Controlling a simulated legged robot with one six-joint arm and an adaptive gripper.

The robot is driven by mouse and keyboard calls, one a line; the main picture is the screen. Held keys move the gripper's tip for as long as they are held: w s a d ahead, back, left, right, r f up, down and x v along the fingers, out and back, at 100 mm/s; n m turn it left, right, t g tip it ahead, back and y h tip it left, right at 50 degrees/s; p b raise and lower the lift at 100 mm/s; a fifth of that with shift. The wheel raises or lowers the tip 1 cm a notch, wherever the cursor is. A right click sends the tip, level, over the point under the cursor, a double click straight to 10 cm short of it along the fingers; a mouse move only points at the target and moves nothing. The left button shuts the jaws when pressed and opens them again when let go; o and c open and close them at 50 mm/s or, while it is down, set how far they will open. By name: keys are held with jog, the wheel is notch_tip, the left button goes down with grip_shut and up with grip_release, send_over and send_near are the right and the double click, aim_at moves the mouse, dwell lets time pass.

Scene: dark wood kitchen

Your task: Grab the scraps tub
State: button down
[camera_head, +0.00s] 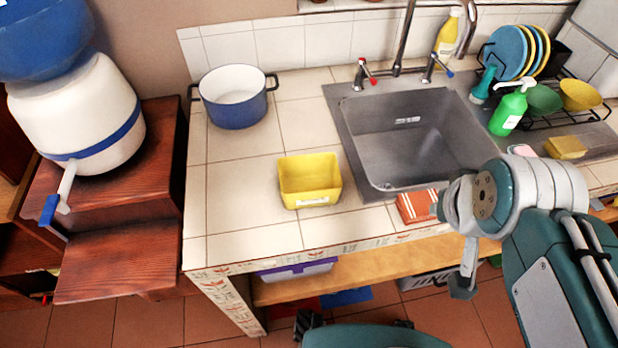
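The scraps tub appears to be the yellow rectangular tub (309,180) with a small white label on its front. It stands upright and open-topped on the tiled counter, left of the sink and near the front edge. My arm comes in from the lower right. What looks like my gripper (464,284) hangs at its end in front of the counter edge, well to the right of the tub and apart from it. Its fingers are too small and edge-on to tell whether they are open or shut. I see nothing held in it.
A blue and white pot (234,104) stands behind the tub to the left. The metal sink (408,140) is to its right. An orange striped cloth or packet (417,207) lies near the front edge. A green bottle (508,112) and a dish rack (560,119) are farther right.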

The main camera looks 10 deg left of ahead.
dwell(0.4)
jog(key=c, duration=0.8)
grip_release()
jog(key=shift+c, duration=0.2)
jog(key=shift+o, duration=0.3)
jog(key=shift+w+a+r, duration=0.1)
jog(key=shift+w+a, duration=0.1)
jog(key=shift+w, duration=0.2)
jog(key=n+g, duration=0.3)
jog(key=g, duration=0.3)
send_over(336, 163)
jog(key=s, duration=0.2)
jog(key=shift+y, duration=0.4)
jog(key=f, duration=0.7)
jog(key=shift+w+d+f, duration=0.1)
jog(key=shift+d+f, duration=0.15)
jog(key=shift+d, duration=0.05)
jog(key=f, duration=0.5)
jog(key=shift+w+a+f, duration=0.1)
jog(key=shift+a+f, duration=0.25)
jog(key=shift+w+d+f, duration=0.1)
jog(key=shift+d+f, duration=0.05)
jog(key=shift+f, duration=2.6)
